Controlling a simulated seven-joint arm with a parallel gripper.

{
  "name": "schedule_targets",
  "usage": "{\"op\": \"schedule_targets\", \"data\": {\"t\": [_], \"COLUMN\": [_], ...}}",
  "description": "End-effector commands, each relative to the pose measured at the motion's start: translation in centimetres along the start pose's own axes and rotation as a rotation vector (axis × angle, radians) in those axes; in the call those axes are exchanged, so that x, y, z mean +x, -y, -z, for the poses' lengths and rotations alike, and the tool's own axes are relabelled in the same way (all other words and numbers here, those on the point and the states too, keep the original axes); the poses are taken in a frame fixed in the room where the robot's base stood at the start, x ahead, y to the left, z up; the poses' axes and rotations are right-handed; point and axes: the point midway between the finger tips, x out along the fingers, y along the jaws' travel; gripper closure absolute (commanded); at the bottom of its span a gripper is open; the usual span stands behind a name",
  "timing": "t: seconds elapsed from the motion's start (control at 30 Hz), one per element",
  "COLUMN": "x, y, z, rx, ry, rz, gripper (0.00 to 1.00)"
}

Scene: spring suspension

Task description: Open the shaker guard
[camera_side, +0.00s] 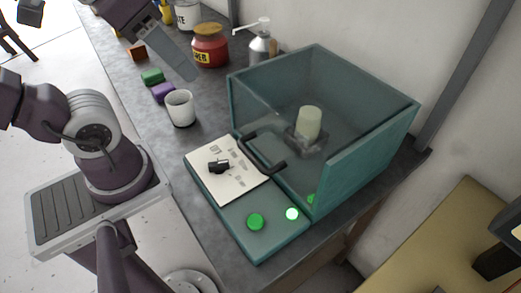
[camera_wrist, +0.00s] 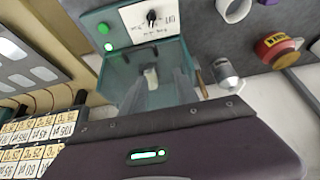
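The shaker guard (camera_side: 365,155) is a teal see-through box on the bench, also partly visible in the wrist view (camera_wrist: 125,72). Its black handle (camera_side: 262,160) sits low at the front edge, beside the control panel, and the guard looks closed. A cream cylinder (camera_side: 309,122) stands inside on a dark holder; a pale shape shows there in the wrist view (camera_wrist: 150,75). My gripper (camera_side: 188,72) is high over the bench, left of the guard and well clear of the handle. In the wrist view its two grey fingers (camera_wrist: 158,88) are apart, with nothing held.
The front panel has a white label with a black knob (camera_side: 218,166), a green button (camera_side: 256,222) and a lit green lamp (camera_side: 292,214). A white mug (camera_side: 181,107), red jar (camera_side: 210,46) and pump bottle (camera_side: 262,45) stand left and behind. A wall closes off the back.

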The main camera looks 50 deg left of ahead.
Motion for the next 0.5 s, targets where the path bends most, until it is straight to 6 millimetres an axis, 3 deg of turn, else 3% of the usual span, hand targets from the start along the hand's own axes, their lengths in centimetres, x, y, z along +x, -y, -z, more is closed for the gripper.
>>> {"op": "schedule_targets", "data": {"t": [0.03, 0.1, 0.27, 0.4, 0.5], "x": [-0.9, 0.3, 1.3, 1.5, 2.0], "y": [0.3, 2.9, 8.1, 11.9, 13.0], "z": [1.0, 3.7, 10.0, 16.0, 20.2], "rx": [0.002, 0.036, 0.173, 0.399, 0.654], "ry": [-0.014, -0.09, -0.266, -0.423, -0.541], "rz": [0.012, 0.112, 0.32, 0.492, 0.575], "gripper": [0.64, 0.64, 0.64, 0.64, 0.64]}}
